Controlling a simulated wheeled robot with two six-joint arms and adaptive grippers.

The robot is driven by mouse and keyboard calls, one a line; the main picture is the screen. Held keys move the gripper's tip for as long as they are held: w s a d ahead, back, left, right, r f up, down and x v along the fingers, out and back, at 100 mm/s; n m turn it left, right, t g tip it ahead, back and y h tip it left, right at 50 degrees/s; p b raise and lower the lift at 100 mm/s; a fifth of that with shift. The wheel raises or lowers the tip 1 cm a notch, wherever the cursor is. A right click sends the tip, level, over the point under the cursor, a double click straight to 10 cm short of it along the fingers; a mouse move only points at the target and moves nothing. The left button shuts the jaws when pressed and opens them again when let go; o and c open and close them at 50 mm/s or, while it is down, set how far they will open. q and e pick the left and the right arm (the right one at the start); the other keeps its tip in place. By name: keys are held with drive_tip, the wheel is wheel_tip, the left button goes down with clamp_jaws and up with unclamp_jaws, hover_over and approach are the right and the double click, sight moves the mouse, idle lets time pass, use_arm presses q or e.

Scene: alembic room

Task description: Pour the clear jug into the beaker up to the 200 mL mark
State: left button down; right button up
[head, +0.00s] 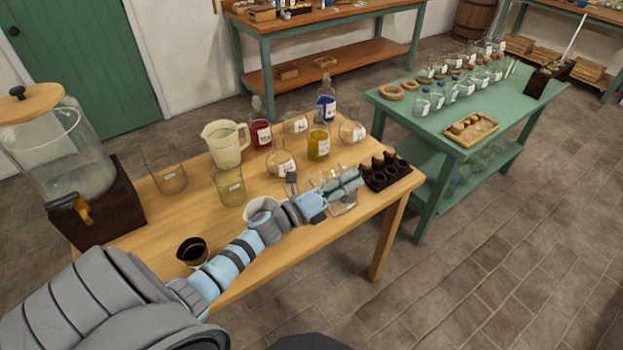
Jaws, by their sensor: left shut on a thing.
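My left gripper (342,185) reaches over the right part of the wooden table from the left. It is shut on a clear glass vessel (344,208), which looks like the clear jug; the fingers and arm hide much of it, and I cannot tell its fill or whether it touches the table. A glass beaker (230,190) with a small label stands left of the gripper, near the table's middle. Another wide glass beaker (166,178) stands farther left. Their volume marks are too small to read. My right gripper is not in view.
A cream jug (224,146), a red bottle (261,134), a blue bottle (326,108), a yellow bottle (319,142) and clear flasks (281,163) stand behind my arm. A dark rack (388,171) is at the right end. A dark cup (193,251) and a dispenser (62,150) are left.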

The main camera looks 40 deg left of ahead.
sight(355, 200)
use_arm(q)
drive_tip(key=shift+w+a+r+n+p, duration=0.1)
drive_tip(key=shift+a+r+n+p, duration=0.2)
drive_tip(key=shift+r+n, duration=0.25)
idle(0.9)
drive_tip(key=shift+d+f+m+b, duration=0.3)
drive_tip(key=shift+f+m+b, duration=0.25)
drive_tip(key=shift+f, duration=0.1)
drive_tip(key=shift+d+f+m+b, duration=0.25)
drive_tip(key=shift+f+m+b, duration=0.15)
drive_tip(key=shift+f+b, duration=0.15)
drive_tip(key=shift+s+d+f+m+g+b, duration=0.2)
drive_tip(key=shift+d+f+m+b, duration=0.35)
drive_tip(key=shift+f+m, duration=0.25)
drive_tip(key=shift+s+d+f+m+g+b, duration=0.1)
drive_tip(key=shift+s+d+f+m+b, duration=0.1)
drive_tip(key=shift+d+f+m+b, duration=0.45)
drive_tip(key=s+d+f+m+g, duration=0.1)
drive_tip(key=d+f+m, duration=0.3)
drive_tip(key=m, duration=0.4)
drive_tip(key=shift+d+g+b, duration=0.2)
drive_tip(key=shift+g+b, duration=0.1)
drive_tip(key=shift+g, duration=0.1)
